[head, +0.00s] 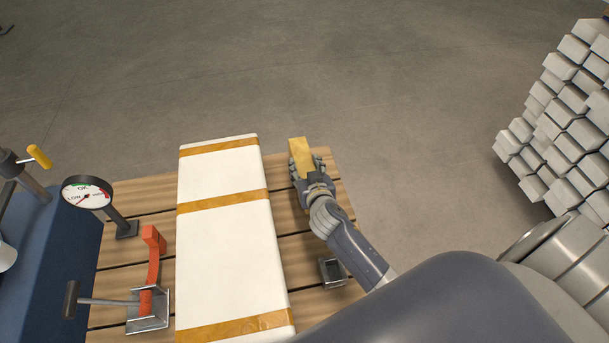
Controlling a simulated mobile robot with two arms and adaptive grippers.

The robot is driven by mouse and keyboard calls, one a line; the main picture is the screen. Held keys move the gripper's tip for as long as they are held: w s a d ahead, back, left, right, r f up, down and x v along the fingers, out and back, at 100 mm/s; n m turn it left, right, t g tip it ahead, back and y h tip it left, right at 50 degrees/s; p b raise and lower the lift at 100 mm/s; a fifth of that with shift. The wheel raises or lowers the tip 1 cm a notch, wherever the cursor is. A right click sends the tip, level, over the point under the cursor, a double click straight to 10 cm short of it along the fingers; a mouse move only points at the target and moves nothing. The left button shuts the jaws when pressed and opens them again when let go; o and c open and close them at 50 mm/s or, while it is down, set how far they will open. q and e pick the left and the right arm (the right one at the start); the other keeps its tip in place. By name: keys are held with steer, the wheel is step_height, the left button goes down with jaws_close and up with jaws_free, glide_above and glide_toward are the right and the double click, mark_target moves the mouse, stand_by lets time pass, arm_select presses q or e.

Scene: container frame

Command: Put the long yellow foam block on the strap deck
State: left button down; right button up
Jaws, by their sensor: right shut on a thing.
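The long yellow foam block (299,153) is in my right gripper (306,170), which is shut on it. It is tilted, its far end pointing away from me, at the far right corner of the wooden slatted deck (150,193). The fingers hide its near part, and I cannot tell whether it touches the planks. I take this slatted surface to be the strap deck. An orange strap (154,262) rises from a metal ratchet bracket (147,312) on its left part. My left gripper is not in view.
A long white package (230,240) with tan bands lies along the deck's middle, left of my right gripper. A round gauge (87,192) stands at left by a blue bench (60,260). A small metal bracket (332,272) sits at right. Grey blocks (570,120) are stacked far right.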

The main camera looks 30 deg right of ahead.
steer(key=shift+f, duration=1.3)
steer(key=shift+b, duration=0.35)
steer(key=o, duration=0.9)
steer(key=shift+f, duration=0.15)
steer(key=shift+c, duration=0.2)
steer(key=shift+r, duration=0.25)
steer(key=shift+s+a, duration=0.15)
steer(key=shift+s, duration=0.2)
steer(key=shift+v, duration=3.35)
